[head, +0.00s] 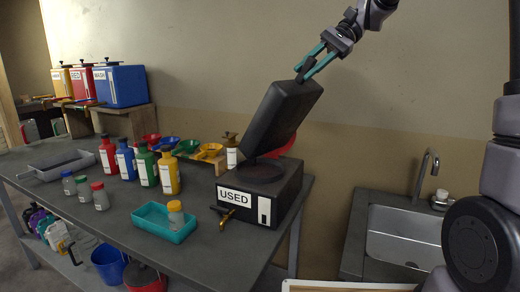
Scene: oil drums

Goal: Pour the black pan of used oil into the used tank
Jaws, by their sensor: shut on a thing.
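The black pan (280,117) is held up by my gripper (316,66), whose teal fingers are shut on the pan's upper end. The pan is tilted steeply, with its lower end down at the top of the used tank. The used tank (276,204) is a black box with a white USED label and a brass tap, at the right end of the bench. A dark round opening or funnel (258,171) shows on its top, under the pan's lower end. I cannot tell whether oil is flowing or whether the pan touches the tank.
A red round thing (284,147) is partly hidden behind the pan. Left of the tank stand a teal tray (152,224) with a small jar, several coloured bottles (168,174) and funnels (211,151). A sink (402,236) is at the right.

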